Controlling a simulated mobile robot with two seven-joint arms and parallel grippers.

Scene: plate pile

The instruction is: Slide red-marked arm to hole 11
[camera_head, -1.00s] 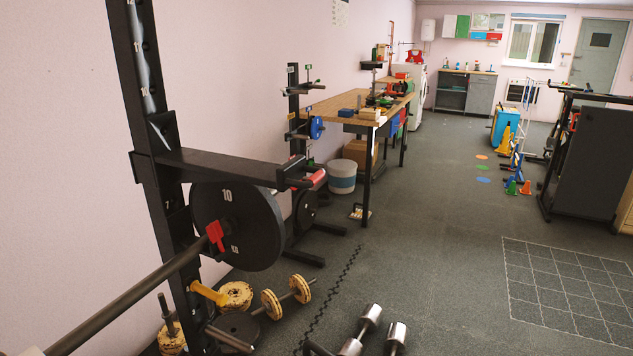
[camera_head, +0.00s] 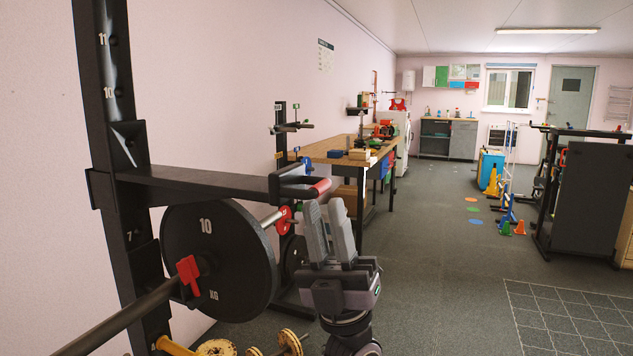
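The red-marked arm (camera_head: 200,180) is a black horizontal bar on the black upright post (camera_head: 105,75). Its collar sits between the printed numbers 10 and 7. A red grip (camera_head: 320,186) is at its free end. Number 11 (camera_head: 101,40) is printed higher on the post, above 10.
A black 10 KG plate (camera_head: 215,245) on a bar with a red clip (camera_head: 188,275) hangs below the arm. Yellow dumbbells (camera_head: 290,342) lie on the floor. A wooden workbench (camera_head: 345,150) stands behind.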

